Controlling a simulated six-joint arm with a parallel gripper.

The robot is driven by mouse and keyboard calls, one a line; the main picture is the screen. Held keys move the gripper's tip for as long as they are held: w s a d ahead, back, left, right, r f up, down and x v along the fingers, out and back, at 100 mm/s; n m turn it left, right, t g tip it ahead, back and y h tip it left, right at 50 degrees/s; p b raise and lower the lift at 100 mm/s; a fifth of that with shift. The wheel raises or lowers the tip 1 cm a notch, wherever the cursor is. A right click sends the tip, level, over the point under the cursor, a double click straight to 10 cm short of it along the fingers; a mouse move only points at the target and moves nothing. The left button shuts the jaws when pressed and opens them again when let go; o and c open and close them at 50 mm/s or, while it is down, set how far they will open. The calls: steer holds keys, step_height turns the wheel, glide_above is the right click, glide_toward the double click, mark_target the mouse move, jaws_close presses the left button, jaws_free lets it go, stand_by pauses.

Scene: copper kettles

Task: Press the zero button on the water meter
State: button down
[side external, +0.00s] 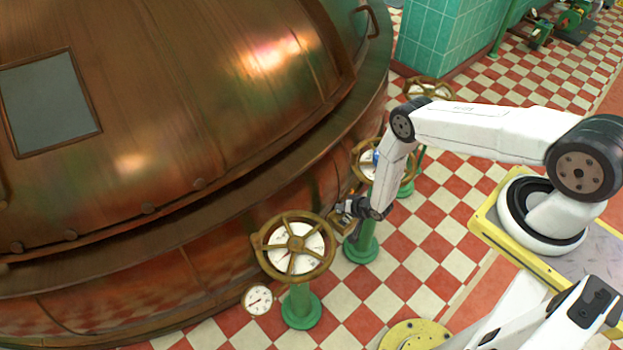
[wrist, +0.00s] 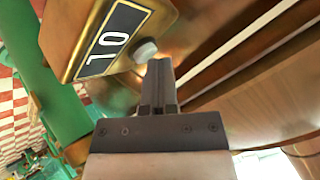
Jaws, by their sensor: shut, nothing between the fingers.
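The water meter appears in the wrist view as a brass box (wrist: 66,32) with a black window showing white digits (wrist: 112,38). A round grey button (wrist: 146,49) sits on the box's side, right of the window. My gripper (wrist: 160,66) is shut and empty, its fingertips close beside the button. I cannot tell whether they touch it. In the side external view my gripper (side external: 346,208) is small and dark by the kettle's lower edge, next to a small brass part (side external: 341,222). The button cannot be made out there.
The copper kettle (side external: 190,110) fills the left. A brass handwheel with a white dial (side external: 296,245) stands on a green post in front. Another handwheel (side external: 382,165) stands behind my wrist. A round gauge (side external: 257,299) is low at left. The checkered floor (side external: 425,255) is open on the right.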

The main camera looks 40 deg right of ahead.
steer(key=shift+r, duration=0.1)
stand_by(0.3)
steer(key=shift+r, duration=0.85)
steer(key=shift+r, duration=0.1)
steer(key=shift+r, duration=2.4)
